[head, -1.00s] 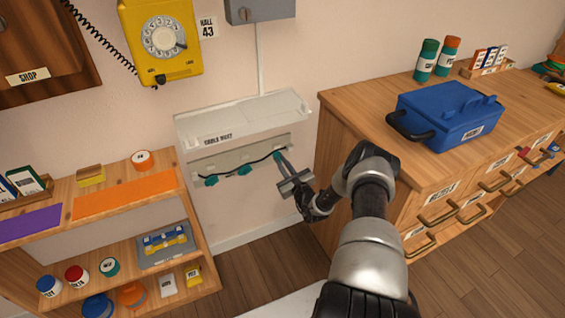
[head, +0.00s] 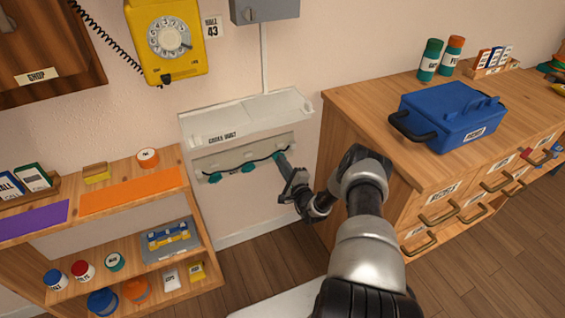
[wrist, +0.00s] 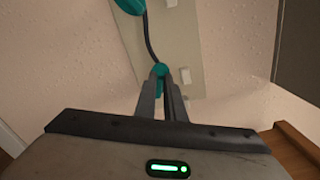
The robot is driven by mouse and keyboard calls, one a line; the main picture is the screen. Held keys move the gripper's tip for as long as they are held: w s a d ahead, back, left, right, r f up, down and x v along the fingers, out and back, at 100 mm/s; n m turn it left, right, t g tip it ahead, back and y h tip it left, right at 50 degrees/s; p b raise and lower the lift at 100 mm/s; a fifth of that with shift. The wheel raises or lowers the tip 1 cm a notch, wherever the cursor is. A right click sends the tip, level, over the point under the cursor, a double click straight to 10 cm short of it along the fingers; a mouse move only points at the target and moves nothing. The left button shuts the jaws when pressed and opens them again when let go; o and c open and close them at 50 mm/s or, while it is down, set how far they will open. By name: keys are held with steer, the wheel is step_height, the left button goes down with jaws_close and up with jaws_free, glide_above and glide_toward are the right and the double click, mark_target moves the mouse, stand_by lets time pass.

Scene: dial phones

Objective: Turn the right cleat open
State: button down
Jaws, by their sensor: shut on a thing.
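The right cleat (wrist: 160,70) is a small teal piece at the right end of the pale backing strip (wrist: 180,55) on the cable duct (head: 225,134). My gripper (head: 279,160) reaches it from the lower right and is shut on it. In the wrist view the two fingers (wrist: 163,92) pinch the cleat, with teal showing above and between them. The fingers hide part of it, so its exact angle is hard to tell. A black cable (wrist: 150,38) runs up to it. The middle cleat (head: 248,167) and left cleat (head: 214,177) are also teal, along the same cable.
A wooden drawer cabinet (head: 350,110) stands close on the right, with a blue case (head: 450,115) on top. A wooden shelf (head: 185,165) stands on the left. A yellow dial phone (head: 170,40) and a grey box (head: 265,10) hang above. Floor below the duct is clear.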

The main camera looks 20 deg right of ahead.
steer(key=n, duration=0.3)
steer(key=f+n, duration=0.1)
steer(key=n, duration=0.6)
steer(key=shift+d+f, duration=0.1)
steer(key=shift+f, duration=0.25)
steer(key=shift+n, duration=0.4)
steer(key=c, duration=1.8)
jaws_free()
steer(key=shift+c, duration=0.2)
steer(key=shift+s, duration=0.15)
